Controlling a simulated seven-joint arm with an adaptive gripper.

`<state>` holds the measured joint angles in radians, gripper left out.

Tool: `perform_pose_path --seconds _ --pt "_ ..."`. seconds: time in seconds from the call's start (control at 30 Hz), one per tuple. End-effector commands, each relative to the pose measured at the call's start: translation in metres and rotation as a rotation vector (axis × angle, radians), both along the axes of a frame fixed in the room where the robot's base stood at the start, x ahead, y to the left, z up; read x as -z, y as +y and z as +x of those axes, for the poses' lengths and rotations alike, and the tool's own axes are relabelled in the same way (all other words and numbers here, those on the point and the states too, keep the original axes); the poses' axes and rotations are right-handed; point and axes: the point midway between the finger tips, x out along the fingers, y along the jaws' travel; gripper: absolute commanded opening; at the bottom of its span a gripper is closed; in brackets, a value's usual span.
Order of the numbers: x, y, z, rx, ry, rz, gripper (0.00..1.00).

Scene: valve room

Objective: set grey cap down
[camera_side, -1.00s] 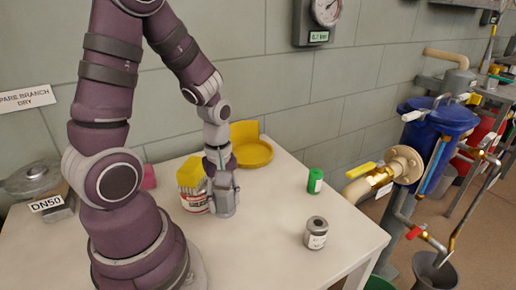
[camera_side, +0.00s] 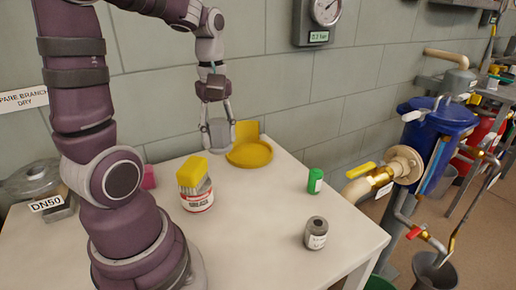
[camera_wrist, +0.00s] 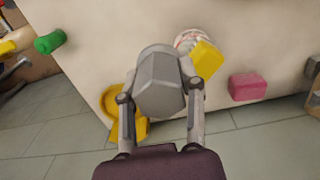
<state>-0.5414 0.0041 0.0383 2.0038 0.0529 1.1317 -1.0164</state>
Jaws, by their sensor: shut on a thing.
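The grey cap (camera_side: 219,134) is a faceted grey piece held above the table in the side view. It also shows in the wrist view (camera_wrist: 160,88), between the two fingers. My gripper (camera_side: 216,122) is shut on it, pointing down. In the side view the cap is in front of part of the yellow tray (camera_side: 251,156), near its left side. The wrist view shows the cap covering part of that tray. The cap looks clear of the table surface.
A pink block (camera_side: 148,177) is at the back left. The middle table is clear.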

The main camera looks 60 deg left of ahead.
Motion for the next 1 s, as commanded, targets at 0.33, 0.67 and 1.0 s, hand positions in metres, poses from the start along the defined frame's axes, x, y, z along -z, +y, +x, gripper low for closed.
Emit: perform_pose_path --seconds 0.33,0.67,1.0 --pt "0.000 0.106 0.013 -0.030 -0.002 -0.001 0.16" --pt "0.015 0.182 -0.015 -0.027 0.014 0.015 0.16" --pt "0.072 0.182 -0.016 -0.021 0.017 0.012 0.16"
